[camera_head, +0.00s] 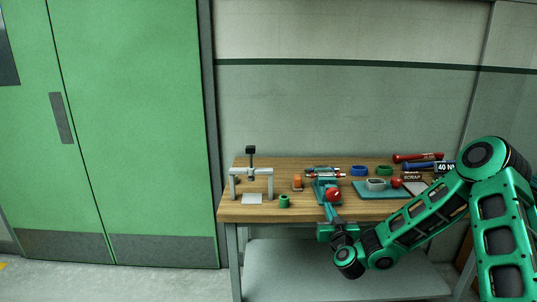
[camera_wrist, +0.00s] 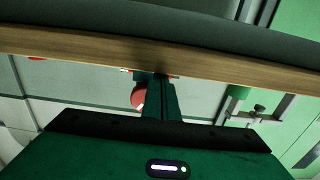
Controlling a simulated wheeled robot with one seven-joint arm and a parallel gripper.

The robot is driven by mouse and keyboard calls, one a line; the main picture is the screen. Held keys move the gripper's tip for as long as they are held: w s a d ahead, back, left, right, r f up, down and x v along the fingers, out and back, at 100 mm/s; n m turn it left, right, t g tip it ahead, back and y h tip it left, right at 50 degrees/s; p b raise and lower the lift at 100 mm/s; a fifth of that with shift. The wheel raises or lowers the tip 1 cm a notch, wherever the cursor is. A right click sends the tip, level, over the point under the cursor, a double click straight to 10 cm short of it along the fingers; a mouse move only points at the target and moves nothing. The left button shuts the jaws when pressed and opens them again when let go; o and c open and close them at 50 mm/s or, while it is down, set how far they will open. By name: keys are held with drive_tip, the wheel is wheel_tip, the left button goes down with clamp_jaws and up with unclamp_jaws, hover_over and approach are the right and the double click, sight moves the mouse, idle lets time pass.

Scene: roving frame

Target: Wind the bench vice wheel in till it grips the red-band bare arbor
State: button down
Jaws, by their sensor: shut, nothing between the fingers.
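The bench vice (camera_head: 318,182) is teal and stands near the front middle of the bench. Its red wheel (camera_head: 333,195) faces the front edge; in the wrist view the red wheel (camera_wrist: 138,97) shows just left of my fingers. A thin pale bar with red on it, apparently the red-band bare arbor (camera_head: 339,174), lies crosswise at the top of the vice. Whether the jaws touch it is too small to tell. My gripper (camera_head: 328,208) is shut and empty, its fingers close to the wheel at the front edge; it also shows in the wrist view (camera_wrist: 158,80). Contact with the wheel cannot be told.
A grey press frame (camera_head: 264,172) and a green cup (camera_head: 284,201) stand at the left. An orange piece (camera_head: 297,183) is beside the vice. At right are blue (camera_head: 358,170) and green rings (camera_head: 384,171), a teal tray (camera_head: 367,193), a scrap sign (camera_head: 412,177) and red (camera_head: 412,157) and blue tools.

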sight(339, 209)
drive_tip(key=s, duration=0.6)
idle(0.3)
drive_tip(key=shift+f, duration=0.1)
drive_tip(key=shift+w+d+r, duration=0.1)
drive_tip(key=shift+w+d, duration=0.5)
drive_tip(key=shift+w, duration=0.4)
drive_tip(key=shift+w+d+r, duration=0.1)
drive_tip(key=shift+w+d, duration=0.5)
drive_tip(key=shift+w, duration=0.4)
drive_tip(key=shift+w+d+r, duration=0.1)
drive_tip(key=shift+w+d, duration=0.5)
drive_tip(key=shift+w, duration=0.4)
drive_tip(key=shift+a+r, duration=0.1)
drive_tip(key=shift+a, duration=0.05)
